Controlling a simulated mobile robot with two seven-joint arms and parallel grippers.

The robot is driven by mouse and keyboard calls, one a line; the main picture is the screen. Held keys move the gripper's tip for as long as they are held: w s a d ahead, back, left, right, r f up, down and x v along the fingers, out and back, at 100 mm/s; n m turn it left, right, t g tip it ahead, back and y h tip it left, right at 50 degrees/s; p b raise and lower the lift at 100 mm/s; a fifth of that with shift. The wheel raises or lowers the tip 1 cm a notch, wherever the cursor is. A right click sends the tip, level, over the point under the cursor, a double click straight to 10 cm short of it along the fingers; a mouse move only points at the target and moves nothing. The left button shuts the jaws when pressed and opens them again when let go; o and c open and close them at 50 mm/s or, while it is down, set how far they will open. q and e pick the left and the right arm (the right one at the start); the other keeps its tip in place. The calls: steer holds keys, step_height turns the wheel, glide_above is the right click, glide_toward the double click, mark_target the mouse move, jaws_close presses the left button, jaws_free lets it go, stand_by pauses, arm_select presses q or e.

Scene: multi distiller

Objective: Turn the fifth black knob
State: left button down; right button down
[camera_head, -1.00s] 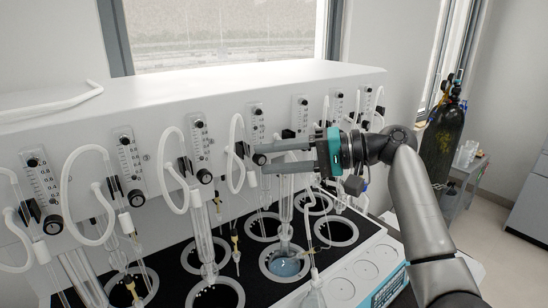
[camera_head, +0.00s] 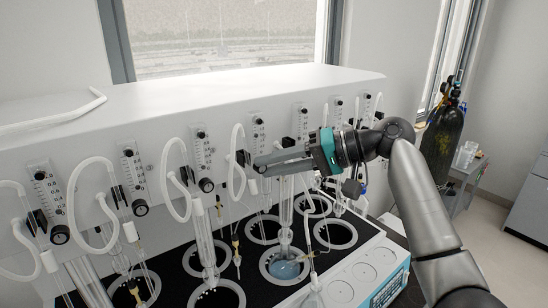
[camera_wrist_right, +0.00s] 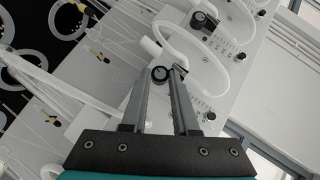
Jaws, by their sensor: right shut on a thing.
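Several black knobs stand along the white panel of the distiller. In the head view, one is at the far left (camera_head: 60,234), another right of it (camera_head: 140,207), and a third further right (camera_head: 206,184). My right gripper (camera_head: 264,164) comes in from the right, its fingers close together at the black knob after these. That knob is largely covered by the fingertips in the head view. In the right wrist view the black knob (camera_wrist_right: 160,73) shows at the fingertips of my right gripper (camera_wrist_right: 166,76), which is shut on it. My left gripper is not in view.
White looped hoses (camera_head: 165,180) and flowmeters (camera_head: 131,165) line the panel close around the fingers. Glass tubes (camera_head: 284,215) rise from the round wells of the black deck (camera_head: 264,228) below. A dark gas cylinder (camera_head: 443,145) stands at the right.

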steer(key=shift+r+n+h+p, duration=0.1)
steer(key=shift+n+h+p, duration=0.3)
steer(key=shift+h+p, duration=0.15)
steer(key=c, duration=0.7)
jaws_free()
steer(key=b+v, duration=0.3)
steer(key=v, duration=1.2)
steer(key=shift+s, duration=0.2)
